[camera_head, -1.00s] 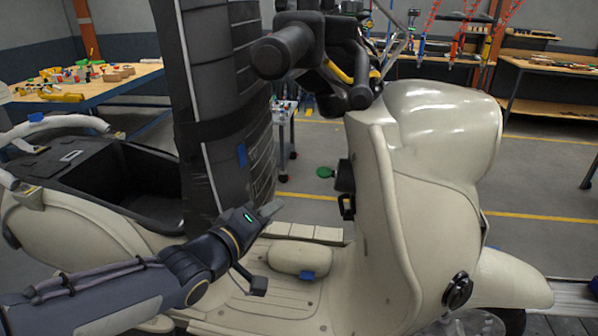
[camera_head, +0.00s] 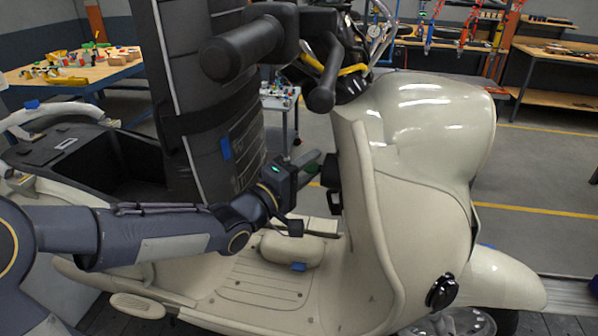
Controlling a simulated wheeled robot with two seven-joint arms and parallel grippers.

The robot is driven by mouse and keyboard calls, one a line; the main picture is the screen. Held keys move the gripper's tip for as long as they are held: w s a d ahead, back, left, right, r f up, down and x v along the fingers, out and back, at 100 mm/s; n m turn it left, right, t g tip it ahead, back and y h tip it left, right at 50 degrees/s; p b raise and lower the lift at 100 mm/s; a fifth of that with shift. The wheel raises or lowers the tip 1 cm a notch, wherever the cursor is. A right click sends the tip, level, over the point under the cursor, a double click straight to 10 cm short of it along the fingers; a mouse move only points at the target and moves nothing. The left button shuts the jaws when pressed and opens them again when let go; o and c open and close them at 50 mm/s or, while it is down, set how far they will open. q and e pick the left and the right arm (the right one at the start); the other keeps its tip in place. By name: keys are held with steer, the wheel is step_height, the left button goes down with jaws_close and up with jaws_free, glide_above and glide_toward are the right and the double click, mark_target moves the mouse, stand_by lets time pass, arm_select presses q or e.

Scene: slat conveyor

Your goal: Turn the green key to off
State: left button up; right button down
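The green key (camera_head: 313,168) sticks out to the left from a black lock housing (camera_head: 332,170) on the inner side of the cream scooter's front shield (camera_head: 375,215). My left gripper (camera_head: 308,160) comes in from the left, and its grey fingertips are right at the key and cover part of it. I cannot tell whether the fingers touch the key or how far apart they are. My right gripper is not in view.
The black handlebar grips (camera_head: 240,50) hang above my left gripper. A tall dark padded column (camera_head: 205,110) stands close behind my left arm. The cream footboard (camera_head: 260,285) lies below. Workbenches (camera_head: 75,70) stand at the back.

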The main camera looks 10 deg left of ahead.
arm_select(q)
steer(key=c, duration=0.7)
jaws_close()
steer(key=shift+r+y+p, duration=0.2)
steer(key=shift+y+p, duration=0.1)
steer(key=shift+p, duration=0.35)
steer(key=n+g+p, duration=0.1)
steer(key=p, duration=0.2)
steer(key=shift+y, duration=0.4)
steer(key=shift+o, duration=1.5)
jaws_free()
steer(key=shift+f, duration=0.25)
steer(key=o, duration=0.4)
